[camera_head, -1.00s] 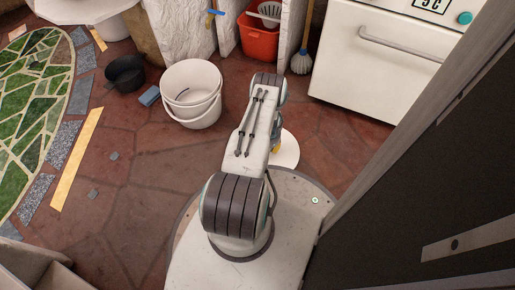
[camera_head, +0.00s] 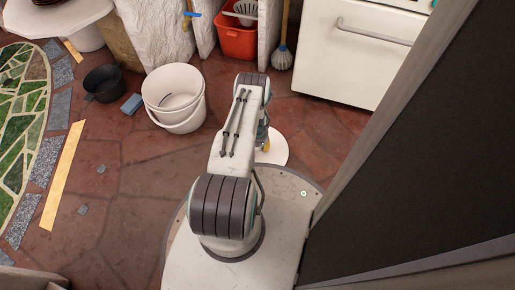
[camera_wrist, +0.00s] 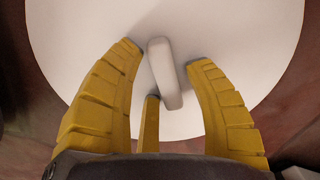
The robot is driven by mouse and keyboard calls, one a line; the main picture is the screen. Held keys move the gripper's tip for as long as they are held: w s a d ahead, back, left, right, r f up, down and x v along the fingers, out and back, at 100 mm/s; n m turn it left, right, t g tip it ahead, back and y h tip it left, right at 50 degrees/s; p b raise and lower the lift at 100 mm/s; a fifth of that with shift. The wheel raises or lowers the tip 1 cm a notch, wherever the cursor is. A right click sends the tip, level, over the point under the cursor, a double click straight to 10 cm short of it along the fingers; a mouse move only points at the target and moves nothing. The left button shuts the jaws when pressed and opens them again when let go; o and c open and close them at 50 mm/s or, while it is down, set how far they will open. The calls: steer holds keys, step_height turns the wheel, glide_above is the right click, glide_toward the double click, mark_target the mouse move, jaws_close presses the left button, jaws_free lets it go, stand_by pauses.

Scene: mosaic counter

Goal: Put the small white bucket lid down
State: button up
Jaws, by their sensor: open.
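The white bucket lid (camera_wrist: 225,35) is a round disc with a raised bar-shaped handle (camera_wrist: 165,80), filling most of the wrist view. In the head view the lid (camera_head: 275,148) shows beyond my base, partly hidden by my arm. My gripper (camera_wrist: 163,55) has its yellow fingers spread on both sides of the handle, with visible gaps there. A third finger is close against the handle's near end; I cannot tell whether it touches. The lid looks flat and low over the red floor, but whether it rests there is unclear.
A white bucket (camera_head: 183,120) stands left of my arm, with a blue sponge-like block (camera_head: 131,104) and a black pot (camera_head: 103,83) beside it. A red bin (camera_head: 237,42) and mop (camera_head: 281,58) are behind. A dark panel (camera_head: 420,130) closes off the right.

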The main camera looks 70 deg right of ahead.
steer(key=shift+r+p, duration=0.9)
steer(key=shift+r, duration=0.6)
step_height(320, 180, up, 9)
steer(key=p, duration=0.9)
steer(key=shift+p, duration=0.35)
steer(key=shift+r, duration=0.1)
